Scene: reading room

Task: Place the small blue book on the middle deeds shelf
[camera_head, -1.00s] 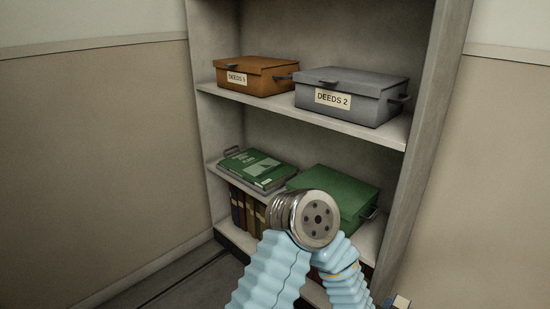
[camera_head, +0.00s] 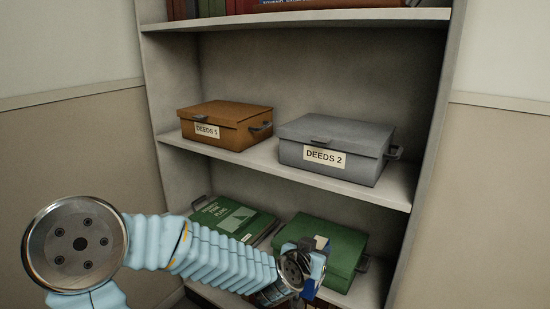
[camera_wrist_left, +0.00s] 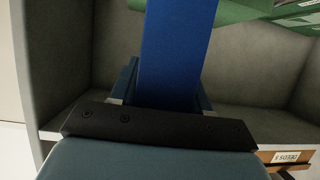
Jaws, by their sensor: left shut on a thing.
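My left gripper (camera_head: 312,250) is in front of the green box on the lower shelf, low in the head view. It is shut on the small blue book (camera_wrist_left: 175,45), which stands out between the fingers in the left wrist view; only a small blue patch (camera_head: 321,242) shows in the head view. The middle deeds shelf (camera_head: 262,157) is above the gripper. It bears an orange-brown box labelled DEEDS 5 (camera_head: 222,125) and a grey box labelled DEEDS 2 (camera_head: 340,150). My right gripper is not in view.
A narrow gap separates the two deeds boxes. Upright side panels (camera_head: 425,130) bound the bookcase.

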